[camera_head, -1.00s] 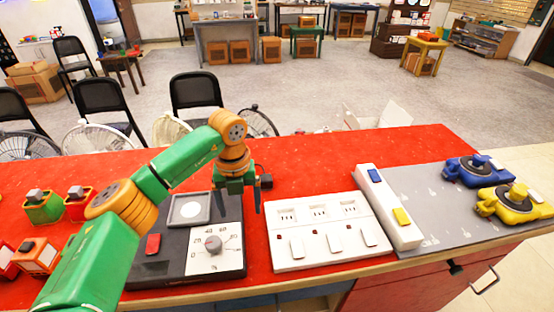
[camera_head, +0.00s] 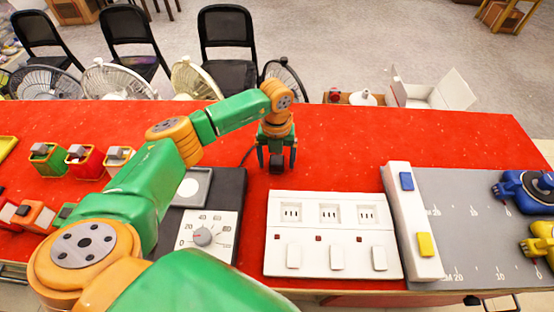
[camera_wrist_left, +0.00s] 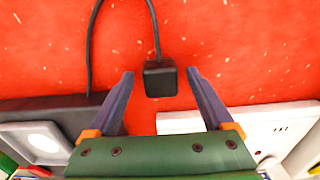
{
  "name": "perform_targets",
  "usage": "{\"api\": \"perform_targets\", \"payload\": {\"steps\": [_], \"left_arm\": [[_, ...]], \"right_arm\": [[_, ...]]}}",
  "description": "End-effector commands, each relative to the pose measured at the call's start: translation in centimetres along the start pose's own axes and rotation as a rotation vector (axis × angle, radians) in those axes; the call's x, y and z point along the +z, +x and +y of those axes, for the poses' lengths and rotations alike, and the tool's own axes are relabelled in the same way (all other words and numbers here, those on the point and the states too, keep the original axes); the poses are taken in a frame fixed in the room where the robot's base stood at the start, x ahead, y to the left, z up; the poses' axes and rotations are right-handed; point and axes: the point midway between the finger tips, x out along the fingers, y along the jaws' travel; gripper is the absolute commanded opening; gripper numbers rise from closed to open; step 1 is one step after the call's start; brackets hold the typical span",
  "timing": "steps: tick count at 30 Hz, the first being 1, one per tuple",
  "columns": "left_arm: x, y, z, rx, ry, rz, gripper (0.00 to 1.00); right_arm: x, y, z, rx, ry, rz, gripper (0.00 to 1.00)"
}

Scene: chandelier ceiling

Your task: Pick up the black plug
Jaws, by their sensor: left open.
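The black plug (camera_wrist_left: 160,80) lies on the red tabletop in the left wrist view, with its black cord running up and looping back to the dark device. In the head view the plug (camera_head: 276,162) is partly hidden by my left gripper (camera_head: 276,166), which points down over it. My left gripper (camera_wrist_left: 160,82) is open in the wrist view. Its fingers are on either side of the plug's near end, with a gap on each side. My right gripper does not show.
The dark device with a dial (camera_head: 204,235) stands left of the plug. A white socket panel (camera_head: 332,245) lies to the right, near the fingers. A white strip with blue and yellow buttons (camera_head: 412,225) is farther right. Red table (camera_head: 340,140) behind the panel is clear.

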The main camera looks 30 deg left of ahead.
Motion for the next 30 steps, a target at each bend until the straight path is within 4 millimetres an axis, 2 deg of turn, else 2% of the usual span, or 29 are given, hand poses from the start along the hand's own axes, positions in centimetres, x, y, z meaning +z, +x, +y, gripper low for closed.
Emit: {"api": "perform_targets", "payload": {"steps": [4, 12, 13, 14, 23, 28, 30], "left_arm": [[0.0, 0.0, 0.0, 0.000, 0.000, -0.001, 0.85], [0.0, 0.0, 0.0, 0.000, 0.000, -0.001, 0.12], [0.0, 0.0, 0.0, 0.000, 0.000, -0.001, 0.04], [0.0, 0.0, 0.0, 0.000, 0.000, -0.001, 0.00], [0.1, -0.4, 0.0, -0.001, 0.000, -0.002, 0.00], [0.1, -2.8, -0.1, -0.003, 0.001, -0.004, 0.00], [0.0, -4.0, -1.2, -0.005, 0.005, -0.006, 0.00]], "right_arm": [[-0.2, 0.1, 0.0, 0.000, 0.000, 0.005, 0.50], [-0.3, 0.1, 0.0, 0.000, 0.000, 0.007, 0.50], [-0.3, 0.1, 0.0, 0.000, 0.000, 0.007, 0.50], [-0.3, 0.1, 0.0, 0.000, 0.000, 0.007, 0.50], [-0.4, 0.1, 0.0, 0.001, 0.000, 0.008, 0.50], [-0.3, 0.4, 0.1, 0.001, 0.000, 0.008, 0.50], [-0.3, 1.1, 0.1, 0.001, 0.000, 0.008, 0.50]]}}
